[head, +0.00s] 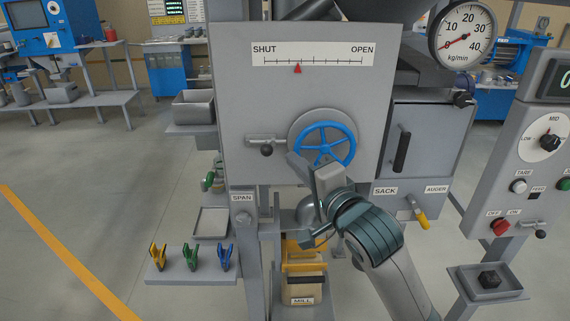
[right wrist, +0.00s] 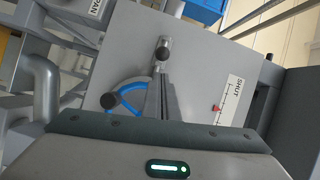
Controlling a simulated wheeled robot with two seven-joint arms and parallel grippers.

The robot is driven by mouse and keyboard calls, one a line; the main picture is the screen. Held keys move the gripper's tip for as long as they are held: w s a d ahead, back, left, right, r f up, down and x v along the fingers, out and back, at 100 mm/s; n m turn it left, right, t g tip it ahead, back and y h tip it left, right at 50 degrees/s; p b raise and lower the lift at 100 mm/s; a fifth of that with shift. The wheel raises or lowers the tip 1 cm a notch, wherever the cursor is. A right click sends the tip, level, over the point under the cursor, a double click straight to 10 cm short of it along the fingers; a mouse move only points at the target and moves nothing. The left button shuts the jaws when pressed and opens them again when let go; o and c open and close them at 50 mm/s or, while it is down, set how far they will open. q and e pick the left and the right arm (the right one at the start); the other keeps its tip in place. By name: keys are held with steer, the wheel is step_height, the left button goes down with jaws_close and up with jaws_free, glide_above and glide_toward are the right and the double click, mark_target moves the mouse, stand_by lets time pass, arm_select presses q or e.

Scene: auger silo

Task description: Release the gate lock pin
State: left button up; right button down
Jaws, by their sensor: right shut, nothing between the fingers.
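The gate lock pin (head: 262,143) is a short grey bar with a black knob on the grey panel, left of the blue handwheel (head: 325,126). It also shows in the right wrist view (right wrist: 163,45), just beyond my fingertips. My right gripper (head: 294,158) is shut and empty, in front of the wheel's lower left and a little right of the pin's knob. In the right wrist view its fingers (right wrist: 161,82) point at the knob; whether they touch cannot be told. The fingers hide part of the wheel. My left gripper is not in view.
The SHUT–OPEN scale (head: 313,55) above has its red pointer left of middle. A dark door handle (head: 401,152) and a yellow-tipped lever (head: 420,218) are to the right. A control box (head: 530,160) stands far right. Coloured clips (head: 190,256) sit on a low shelf.

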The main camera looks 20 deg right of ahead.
mark_target(268, 152)
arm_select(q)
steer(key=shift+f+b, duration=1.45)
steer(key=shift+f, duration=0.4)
arm_select(e)
steer(key=shift+w+a+f, duration=0.1)
steer(key=shift+w+a, duration=0.15)
steer(key=shift+w, duration=1.1)
steer(key=shift+w+a+f, duration=0.1)
steer(key=shift+w+a, duration=0.1)
steer(key=shift+w, duration=1.1)
steer(key=a+p, duration=0.1)
steer(key=w+a+p, duration=0.1)
steer(key=a, duration=0.1)
steer(key=shift+a+r, duration=0.1)
steer(key=shift+a, duration=0.1)
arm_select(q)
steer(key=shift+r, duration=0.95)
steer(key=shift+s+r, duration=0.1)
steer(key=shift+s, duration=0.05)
